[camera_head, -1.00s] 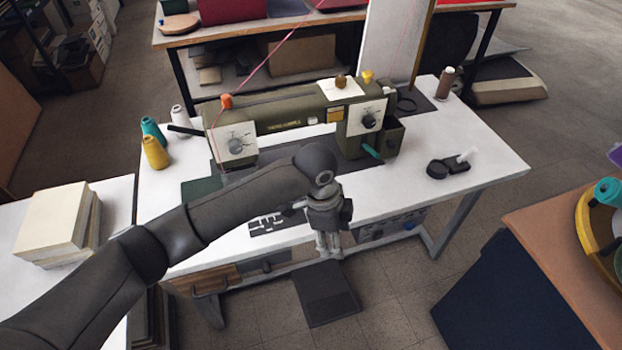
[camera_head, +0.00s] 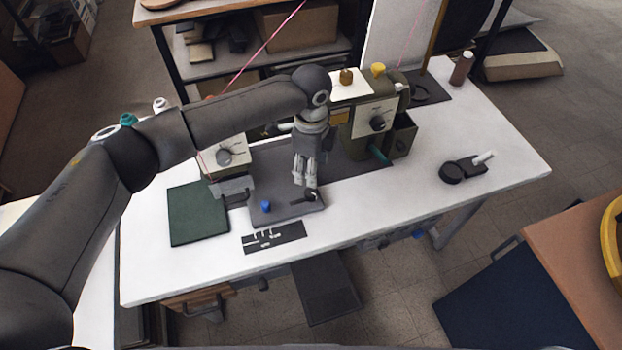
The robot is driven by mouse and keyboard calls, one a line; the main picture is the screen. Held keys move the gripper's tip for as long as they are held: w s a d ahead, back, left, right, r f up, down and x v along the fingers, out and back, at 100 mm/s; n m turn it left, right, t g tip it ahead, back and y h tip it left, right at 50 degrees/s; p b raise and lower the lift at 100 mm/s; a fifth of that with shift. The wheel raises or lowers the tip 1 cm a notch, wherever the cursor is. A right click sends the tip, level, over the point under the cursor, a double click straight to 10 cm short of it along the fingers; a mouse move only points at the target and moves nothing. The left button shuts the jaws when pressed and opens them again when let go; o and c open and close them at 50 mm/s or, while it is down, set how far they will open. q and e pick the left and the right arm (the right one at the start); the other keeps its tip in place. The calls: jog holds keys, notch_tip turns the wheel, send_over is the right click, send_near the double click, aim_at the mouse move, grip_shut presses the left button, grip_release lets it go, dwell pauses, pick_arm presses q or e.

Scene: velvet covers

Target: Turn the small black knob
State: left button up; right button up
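My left gripper (camera_head: 305,183) hangs fingers-down over the front of the sewing machine's grey bed plate (camera_head: 284,211). Its fingers look close together, but I cannot tell whether they are shut. A small black knob-like part (camera_head: 309,196) sits on the plate right at the fingertips; I cannot tell whether they touch it. A larger black dial (camera_head: 377,123) is on the machine's right-hand pale panel, and a grey dial (camera_head: 224,157) is on the left panel. My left arm hides much of the machine's body. My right gripper is not in view.
A blue knob (camera_head: 266,206) stands on the plate left of the gripper. A green pad (camera_head: 198,213) and a black strip of small parts (camera_head: 273,237) lie on the white table (camera_head: 420,200). A black round tool (camera_head: 463,168) lies right. The table between is clear.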

pick_arm(q)
send_over(311, 192)
notch_tip(311, 192, down, 5)
jog(key=shift+s+r+p, duration=0.15)
jog(key=shift+p, duration=0.3)
notch_tip(311, 192, down, 3)
jog(key=shift+r, duration=0.1)
jog(key=shift+w+f, duration=0.2)
jog(key=shift+f, duration=0.7)
jog(key=c, duration=1)
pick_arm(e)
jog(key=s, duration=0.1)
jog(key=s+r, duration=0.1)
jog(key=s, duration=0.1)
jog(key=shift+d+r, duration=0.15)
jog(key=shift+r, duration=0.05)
